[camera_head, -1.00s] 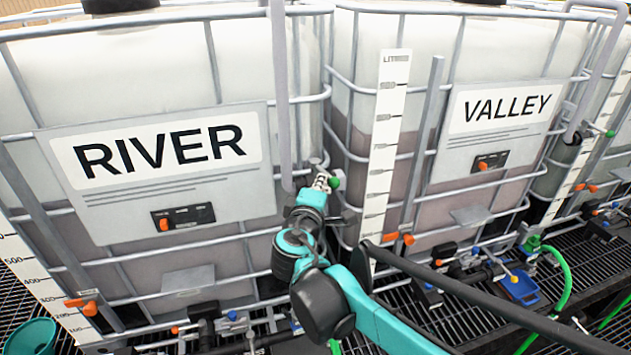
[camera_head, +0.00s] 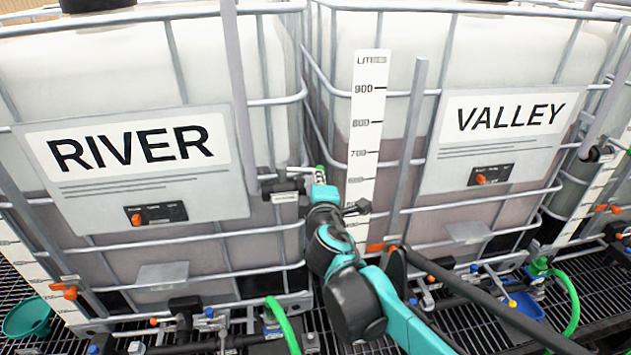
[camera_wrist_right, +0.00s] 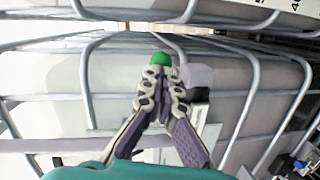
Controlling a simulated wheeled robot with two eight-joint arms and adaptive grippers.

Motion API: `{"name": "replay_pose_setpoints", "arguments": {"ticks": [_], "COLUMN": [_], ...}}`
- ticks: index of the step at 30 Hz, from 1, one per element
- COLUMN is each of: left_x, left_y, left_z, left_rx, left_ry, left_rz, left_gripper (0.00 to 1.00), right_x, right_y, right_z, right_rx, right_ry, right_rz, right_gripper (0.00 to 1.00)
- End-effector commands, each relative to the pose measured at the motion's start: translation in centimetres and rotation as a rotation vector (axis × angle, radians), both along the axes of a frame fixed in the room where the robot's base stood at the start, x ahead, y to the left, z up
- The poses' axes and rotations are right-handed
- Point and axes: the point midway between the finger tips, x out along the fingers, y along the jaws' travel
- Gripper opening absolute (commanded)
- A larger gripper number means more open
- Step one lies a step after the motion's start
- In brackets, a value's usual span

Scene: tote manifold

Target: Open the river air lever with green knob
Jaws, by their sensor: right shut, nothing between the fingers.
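The green knob (camera_head: 320,168) shows at the fingertips of my right gripper (camera_head: 319,178), to the right of the RIVER tank. In the right wrist view the green knob (camera_wrist_right: 161,59) lies just beyond the closed fingertips of my right gripper (camera_wrist_right: 161,78). The fingers are shut together with nothing between them. I cannot tell whether the tips touch the knob. A dark valve fitting (camera_head: 282,186) with a grey body is just left of the gripper. The rest of the lever is mostly hidden behind the fingers. My left gripper is not in view.
The RIVER tank (camera_head: 60,120) stands left and the VALLEY tank (camera_head: 400,60) right, both in metal tube cages. A white litre scale (camera_head: 366,120) stands close to the right of my gripper. Lower valves and a green hose (camera_head: 570,300) lie near the floor grating.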

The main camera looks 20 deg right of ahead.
Motion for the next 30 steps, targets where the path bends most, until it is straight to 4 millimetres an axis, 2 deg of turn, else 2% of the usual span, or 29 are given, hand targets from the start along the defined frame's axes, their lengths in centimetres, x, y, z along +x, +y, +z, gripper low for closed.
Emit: {"name": "replay_pose_setpoints", "arguments": {"ticks": [12,30], "left_x": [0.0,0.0], "left_y": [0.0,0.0], "left_z": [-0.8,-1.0], "left_rx": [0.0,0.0], "left_ry": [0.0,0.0], "left_rz": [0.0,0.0], "left_gripper": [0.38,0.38], "right_x": [1.9,2.6], "right_y": [-1.7,-2.1], "right_z": [-0.1,0.1], "right_rx": [0.001,0.0], "right_ry": [0.0,0.0], "right_rz": [-0.009,-0.008], "right_gripper": [0.0,0.0]}}
